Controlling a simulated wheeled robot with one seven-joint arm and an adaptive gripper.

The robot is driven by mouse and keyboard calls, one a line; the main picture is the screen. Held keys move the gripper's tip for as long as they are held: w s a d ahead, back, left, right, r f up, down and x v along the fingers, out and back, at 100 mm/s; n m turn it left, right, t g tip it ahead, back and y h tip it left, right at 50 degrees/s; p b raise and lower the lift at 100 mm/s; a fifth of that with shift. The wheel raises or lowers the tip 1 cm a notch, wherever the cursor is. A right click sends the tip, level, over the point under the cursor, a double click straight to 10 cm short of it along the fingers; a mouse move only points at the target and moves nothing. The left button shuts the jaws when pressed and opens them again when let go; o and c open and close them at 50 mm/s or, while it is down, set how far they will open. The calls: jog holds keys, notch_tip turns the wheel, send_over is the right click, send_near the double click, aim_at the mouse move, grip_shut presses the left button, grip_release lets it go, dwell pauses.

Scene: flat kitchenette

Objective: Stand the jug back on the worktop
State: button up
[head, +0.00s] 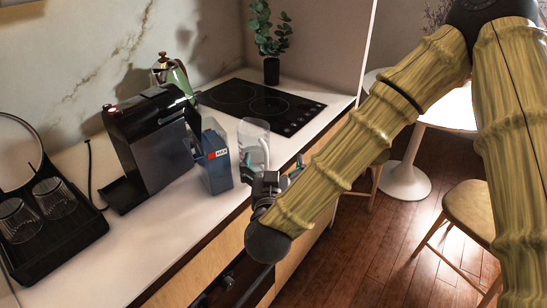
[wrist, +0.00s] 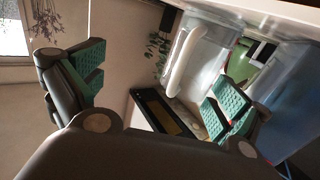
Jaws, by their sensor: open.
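The clear jug (head: 254,138) appears upright at the worktop's front edge, beside a blue carton; my gripper hides its base. It also shows in the wrist view (wrist: 212,55), with its pale handle (wrist: 183,62) facing the camera. My gripper (head: 275,172) is at the jug's near side, low by the worktop edge. In the wrist view my gripper (wrist: 158,88) is open, its green-padded fingers wide apart. The right finger overlaps the jug's outline; the left is well clear. I cannot tell whether a finger touches the jug. The worktop (head: 165,235) is white.
The blue carton (head: 214,158) stands close left of the jug, with a black coffee machine (head: 155,145) beyond. A black hob (head: 262,103) lies behind. A dark tray (head: 52,240) holds glasses at left. Bare worktop lies in front of the coffee machine. A stool (head: 470,211) stands right.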

jog(key=shift+s+a, duration=0.1)
jog(key=shift+s, duration=2.45)
jog(key=s+d+f+n+g+y+p, duration=0.1)
jog(key=s+d+f+g, duration=0.25)
jog(key=f, duration=1.05)
jog(key=s+d+f+g+y, duration=0.25)
jog(key=s+f+g, duration=0.2)
jog(key=f, duration=0.95)
jog(key=s+d+f+g+h, duration=0.1)
jog(key=s+d+f+g, duration=0.4)
jog(key=s, duration=0.5)
jog(key=s+d+f+g+h, duration=0.1)
jog(key=s+d+f+g, duration=0.3)
jog(key=s+d+f, duration=0.6)
jog(key=shift+s+d+f+m+g+p, duration=0.35)
jog(key=shift+s+d, duration=0.3)
jog(key=shift+d, duration=0.35)
jog(key=shift+r+h, duration=0.1)
jog(key=shift+h, duration=0.15)
